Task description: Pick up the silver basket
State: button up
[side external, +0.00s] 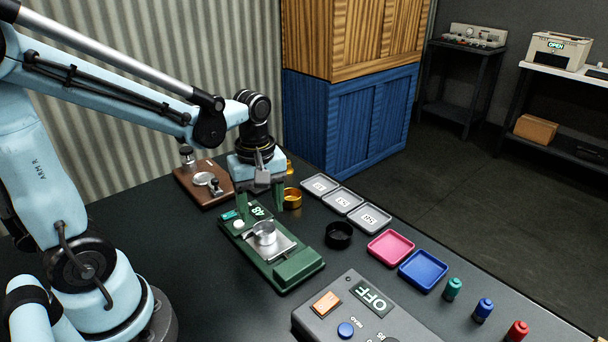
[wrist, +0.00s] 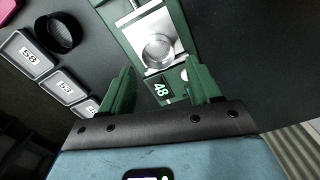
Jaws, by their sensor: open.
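The silver basket (side external: 264,234) is a small round cup. It sits on the metal plate of a green scale (side external: 292,275) whose display reads 48. In the wrist view the basket (wrist: 158,48) shows from above, beyond my fingertips and roughly centred between them. My gripper (side external: 260,208) points down with its two green fingers apart and nothing between them. It is above the display end of the scale, a little behind the basket and apart from it. In the wrist view my gripper (wrist: 161,74) is also open and empty.
A gold basket (side external: 292,199) stands close to the right finger. A black basket (side external: 339,236) is right of the scale. Grey numbered trays (side external: 344,201), a pink tray (side external: 390,248) and a blue tray (side external: 423,270) lie further right. A control box (side external: 350,315) is in front.

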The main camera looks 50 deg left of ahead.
aim_at(264, 223)
jog(key=shift+w+a+f, duration=0.1)
jog(key=shift+f, duration=1.3)
jog(key=shift+w+f, duration=0.1)
jog(key=shift+f, duration=1.3)
jog(key=c, duration=0.9)
jog(key=shift+r, duration=0.15)
